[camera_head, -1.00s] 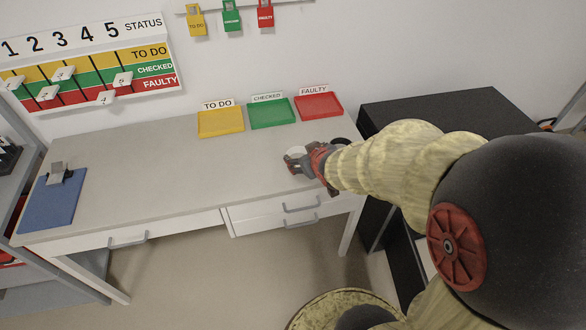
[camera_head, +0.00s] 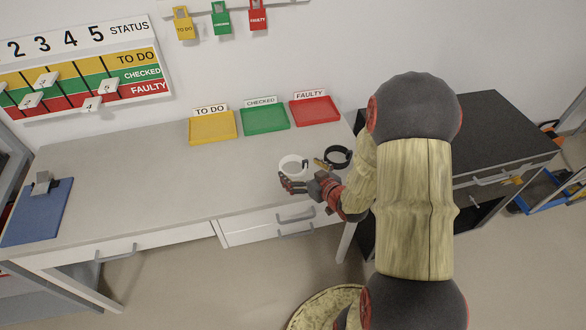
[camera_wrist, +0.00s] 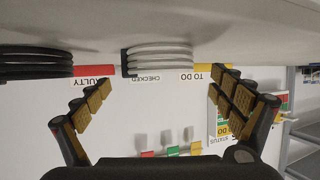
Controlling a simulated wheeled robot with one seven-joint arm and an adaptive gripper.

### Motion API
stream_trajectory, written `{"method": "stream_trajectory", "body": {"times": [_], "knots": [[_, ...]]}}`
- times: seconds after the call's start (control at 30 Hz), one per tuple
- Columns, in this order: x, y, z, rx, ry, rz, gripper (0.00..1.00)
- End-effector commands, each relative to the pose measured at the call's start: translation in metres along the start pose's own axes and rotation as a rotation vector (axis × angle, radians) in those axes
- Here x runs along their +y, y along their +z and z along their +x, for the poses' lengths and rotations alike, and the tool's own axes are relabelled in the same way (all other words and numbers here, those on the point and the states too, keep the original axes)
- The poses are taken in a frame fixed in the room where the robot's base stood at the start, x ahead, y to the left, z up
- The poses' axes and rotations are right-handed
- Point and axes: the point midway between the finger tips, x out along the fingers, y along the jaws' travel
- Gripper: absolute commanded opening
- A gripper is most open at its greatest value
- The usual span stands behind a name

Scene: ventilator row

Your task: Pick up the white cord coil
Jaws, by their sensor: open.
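The white cord coil (camera_head: 293,165) lies on the right part of the desk in the head view, with a dark band on its side. In the wrist view the coil (camera_wrist: 160,58) appears upside down, ahead of and between the spread fingers. My gripper (camera_head: 289,184) is at the desk's front side, just in front of the coil. It also shows in the wrist view (camera_wrist: 160,105), open and empty. A gap shows between the fingers and the coil in the wrist view.
Yellow (camera_head: 213,127), green (camera_head: 265,119) and red (camera_head: 315,110) trays stand at the back. The desk's left middle (camera_head: 130,180) is clear.

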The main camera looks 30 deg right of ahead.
Motion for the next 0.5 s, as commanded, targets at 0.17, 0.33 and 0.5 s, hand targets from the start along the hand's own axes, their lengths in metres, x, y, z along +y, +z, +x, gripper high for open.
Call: {"method": "stream_trajectory", "body": {"times": [0.17, 0.33, 0.5], "knots": [[-0.002, 0.004, 0.028, 0.001, -0.003, -0.002, 0.94], [-0.001, 0.003, 0.043, -0.001, -0.001, -0.001, 0.94], [-0.001, 0.001, 0.043, 0.0, 0.0, -0.001, 0.94]]}}
